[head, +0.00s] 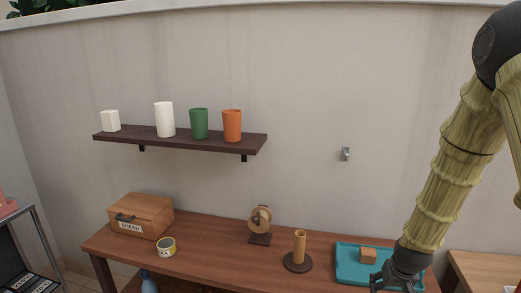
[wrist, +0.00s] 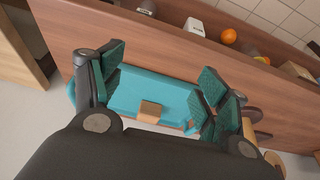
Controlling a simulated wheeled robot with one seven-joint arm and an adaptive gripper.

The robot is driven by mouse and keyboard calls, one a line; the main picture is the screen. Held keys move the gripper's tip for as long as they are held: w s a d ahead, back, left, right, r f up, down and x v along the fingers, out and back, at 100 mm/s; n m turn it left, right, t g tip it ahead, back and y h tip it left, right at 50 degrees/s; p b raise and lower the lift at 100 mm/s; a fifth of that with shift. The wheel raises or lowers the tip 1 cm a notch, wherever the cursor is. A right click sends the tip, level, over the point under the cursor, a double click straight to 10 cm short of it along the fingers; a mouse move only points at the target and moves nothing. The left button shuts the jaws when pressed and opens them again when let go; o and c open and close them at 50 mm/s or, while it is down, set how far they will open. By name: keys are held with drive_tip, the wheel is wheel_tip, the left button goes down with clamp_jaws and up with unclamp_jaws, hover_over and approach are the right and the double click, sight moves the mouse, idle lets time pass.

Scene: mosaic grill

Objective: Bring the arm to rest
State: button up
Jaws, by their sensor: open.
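My gripper (wrist: 160,95) is open and empty, with its fingers spread apart in the wrist view. In the head view my gripper (head: 393,280) is at the lower right, by the front part of the teal tray (head: 350,263). In the wrist view the teal tray (wrist: 160,88) lies beyond and between the fingers. A small tan block (head: 368,255) sits in the tray, and it also shows in the wrist view (wrist: 150,112). I cannot tell the exact height of the gripper above the tray.
A wall shelf (head: 180,139) bears several cups. A small hook (head: 345,154) is on the otherwise bare wall.

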drive_tip(key=s+a+f+g, duration=0.1)
drive_tip(key=s+a+f, duration=0.4)
drive_tip(key=s+f, duration=0.3)
drive_tip(key=s+a+f+n+g, duration=0.1)
drive_tip(key=s+a+f, duration=0.4)
drive_tip(key=s+f, duration=0.4)
drive_tip(key=s+a+f+n+g+y, duration=0.1)
drive_tip(key=s+a+f, duration=0.4)
drive_tip(key=s, duration=1.3)
wheel_tip(320, 180, down, 3)
drive_tip(key=shift+s+a+f+g, duration=0.15)
drive_tip(key=shift+s+f+g, duration=0.1)
drive_tip(key=shift+g, duration=0.15)
